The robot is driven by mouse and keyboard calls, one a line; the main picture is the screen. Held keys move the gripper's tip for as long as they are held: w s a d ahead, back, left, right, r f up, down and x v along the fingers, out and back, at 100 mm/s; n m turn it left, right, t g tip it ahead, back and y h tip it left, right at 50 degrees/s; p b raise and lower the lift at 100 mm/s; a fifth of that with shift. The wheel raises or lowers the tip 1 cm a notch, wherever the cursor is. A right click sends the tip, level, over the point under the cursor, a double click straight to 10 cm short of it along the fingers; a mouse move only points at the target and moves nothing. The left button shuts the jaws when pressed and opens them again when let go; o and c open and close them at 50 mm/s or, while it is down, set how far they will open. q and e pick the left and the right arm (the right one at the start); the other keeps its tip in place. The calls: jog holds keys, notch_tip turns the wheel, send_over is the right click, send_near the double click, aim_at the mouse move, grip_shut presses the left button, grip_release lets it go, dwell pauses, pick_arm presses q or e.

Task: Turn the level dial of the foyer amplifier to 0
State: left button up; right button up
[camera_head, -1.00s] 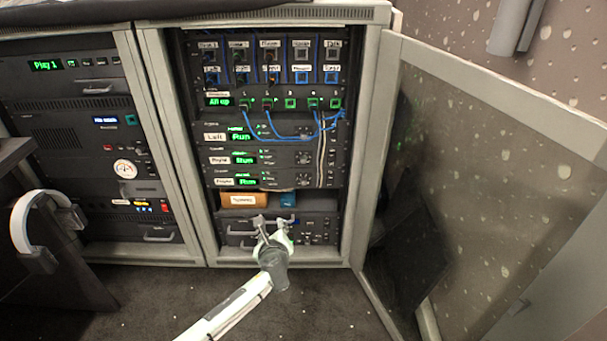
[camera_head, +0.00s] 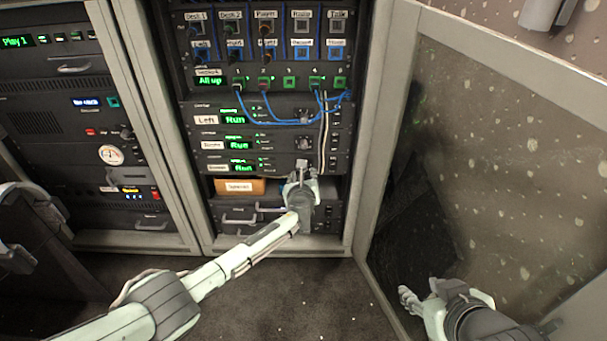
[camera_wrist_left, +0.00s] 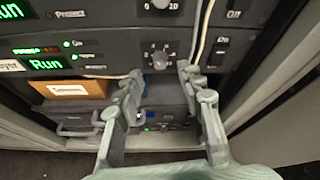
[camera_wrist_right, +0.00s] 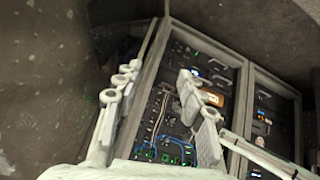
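The foyer amplifier (camera_head: 275,173) is the lowest of three similar dark units with green "Run" displays in the open rack. My left gripper (camera_head: 302,176) is in front of this unit and hides part of the dial in the head view. In the left wrist view the left gripper (camera_wrist_left: 162,78) is open, its fingers apart below and to either side of the dial, not visibly touching it. My right gripper (camera_head: 420,292) is open and empty, low by the door.
Two similar amplifiers are above, with another dial (camera_wrist_left: 160,3) close over the foyer one. Pale cables (camera_wrist_left: 200,30) hang just right of the dial. A brown box (camera_head: 240,187) sits below. The glazed rack door (camera_head: 480,150) stands open at right.

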pick_arm(q)
jog(key=shift+b+x, duration=1.6)
jog(key=shift+x, duration=0.45)
pick_arm(e)
jog(key=w+a+r+t+y, duration=0.2)
jog(key=w+a+r+t, duration=0.1)
jog(key=r, duration=0.4)
jog(key=w+a+r+n+t+y, duration=0.1)
jog(key=w+a+r+t+y, duration=0.2)
jog(key=a+r+t, duration=0.2)
jog(key=shift+w+a+r, duration=0.25)
jog(key=shift+a+r, duration=0.7)
jog(key=shift+a, duration=0.5)
pick_arm(q)
grip_shut()
